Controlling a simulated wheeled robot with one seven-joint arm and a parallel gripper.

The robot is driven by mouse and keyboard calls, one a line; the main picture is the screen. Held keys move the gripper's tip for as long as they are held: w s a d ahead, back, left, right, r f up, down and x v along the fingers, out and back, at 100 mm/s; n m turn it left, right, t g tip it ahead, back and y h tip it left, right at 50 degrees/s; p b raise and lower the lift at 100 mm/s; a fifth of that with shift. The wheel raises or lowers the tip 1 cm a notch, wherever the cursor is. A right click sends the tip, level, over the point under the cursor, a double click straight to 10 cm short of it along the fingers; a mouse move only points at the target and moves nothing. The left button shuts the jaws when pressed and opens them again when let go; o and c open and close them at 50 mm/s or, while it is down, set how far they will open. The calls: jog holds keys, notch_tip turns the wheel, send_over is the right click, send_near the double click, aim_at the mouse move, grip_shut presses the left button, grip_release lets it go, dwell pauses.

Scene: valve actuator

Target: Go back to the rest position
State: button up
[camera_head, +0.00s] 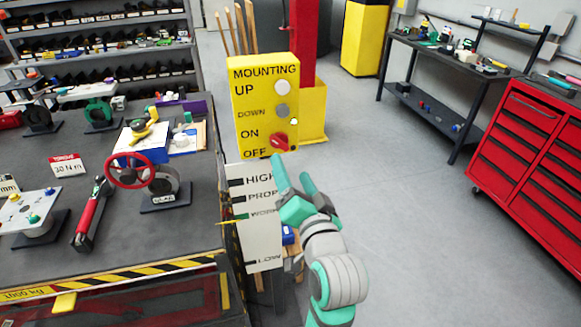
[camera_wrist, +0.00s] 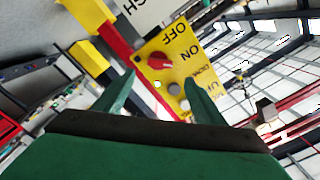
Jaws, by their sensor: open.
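My gripper (camera_head: 293,176) is open and empty, with its green fingers pointing up just below the yellow mounting control box. In the wrist view my gripper (camera_wrist: 160,85) shows its two fingers spread, with the box beyond them. The yellow box (camera_head: 246,118) carries a white UP button (camera_head: 282,87), a grey DOWN button (camera_head: 282,110) and a red ON/OFF knob (camera_head: 279,142). The red knob also shows in the wrist view (camera_wrist: 159,61). No clear contact between the fingers and the box shows. My arm reaches up from the bottom of the head view.
A dark workbench (camera_head: 110,235) on the left holds a valve with a red handwheel (camera_head: 130,170) and tools. A white level board (camera_head: 256,245) stands beside my gripper. A red tool cabinet (camera_head: 530,140) is at the right. The grey floor (camera_head: 430,240) between is clear.

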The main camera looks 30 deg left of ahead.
dwell(0.5)
jog(key=s+d+f+m+t+h, duration=0.2)
jog(key=s+d+f+h, duration=0.15)
jog(key=d+f, duration=0.7)
jog(key=s+d+f+m+t+h, duration=0.2)
jog(key=d+f+h, duration=0.45)
jog(key=f, duration=0.75)
jog(key=s+d+f+n+h, duration=0.1)
jog(key=s+d, duration=0.3)
jog(key=s, duration=0.4)
jog(key=s+d+f+n+h, duration=0.1)
jog(key=s+d+f, duration=0.2)
jog(key=s, duration=0.6)
jog(key=s+d+f+n+h, duration=0.1)
jog(key=s+d+f, duration=0.2)
jog(key=s+d, duration=0.2)
jog(key=s, duration=0.3)
jog(key=shift+s+h, duration=0.15)
jog(key=shift+h, duration=0.25)
